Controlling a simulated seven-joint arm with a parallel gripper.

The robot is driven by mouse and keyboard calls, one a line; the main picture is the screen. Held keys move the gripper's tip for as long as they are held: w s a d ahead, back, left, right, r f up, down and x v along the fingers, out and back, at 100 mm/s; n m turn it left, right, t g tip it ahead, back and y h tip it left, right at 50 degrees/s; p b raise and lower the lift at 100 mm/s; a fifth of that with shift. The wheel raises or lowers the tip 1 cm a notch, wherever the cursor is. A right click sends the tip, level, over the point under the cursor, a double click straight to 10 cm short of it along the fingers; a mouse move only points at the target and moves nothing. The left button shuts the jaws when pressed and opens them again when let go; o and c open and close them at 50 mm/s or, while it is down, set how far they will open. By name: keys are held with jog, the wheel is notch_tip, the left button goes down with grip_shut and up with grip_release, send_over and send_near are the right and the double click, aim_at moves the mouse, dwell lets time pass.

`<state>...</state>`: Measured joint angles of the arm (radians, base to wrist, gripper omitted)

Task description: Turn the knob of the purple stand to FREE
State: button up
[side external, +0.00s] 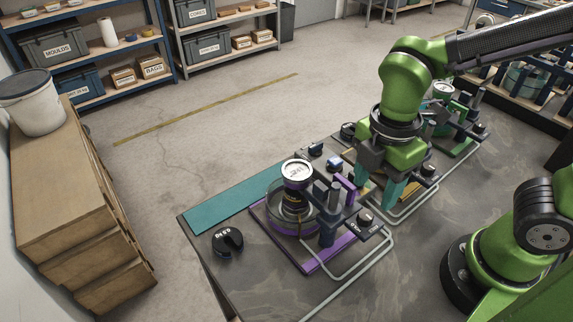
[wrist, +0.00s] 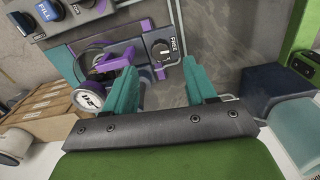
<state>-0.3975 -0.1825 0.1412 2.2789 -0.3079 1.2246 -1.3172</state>
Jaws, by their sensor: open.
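The purple stand (side external: 316,262) stands on the dark workbench and carries a can in a clear ring and a dark clamp post. Its black knob (side external: 364,218) sits on a dark plate at the stand's right end. In the wrist view the knob (wrist: 160,50) shows beside the word FREE; its pointer setting is too small to read. My gripper (side external: 376,184) has teal fingers and is above the bench, right of the purple stand. In the wrist view my gripper (wrist: 164,85) is open and empty, with the knob ahead of the fingertips and apart from them.
A yellow-based stand (side external: 426,192) and a green-based stand (side external: 462,147) stand farther along the bench, close to my gripper. A black slotted weight (side external: 228,242) lies left of the purple stand. Bent grey rails run along the stands' front. A teal mat (side external: 232,205) lines the back edge.

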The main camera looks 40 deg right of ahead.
notch_tip(320, 180, up, 10)
jog(key=shift+r, duration=0.2)
dwell(0.3)
jog(key=w+d+f+m+t+y, duration=0.2)
jog(key=d+m+t, duration=0.5)
jog(key=m, duration=1.4)
jog(key=d, duration=0.3)
jog(key=shift+f, duration=0.15)
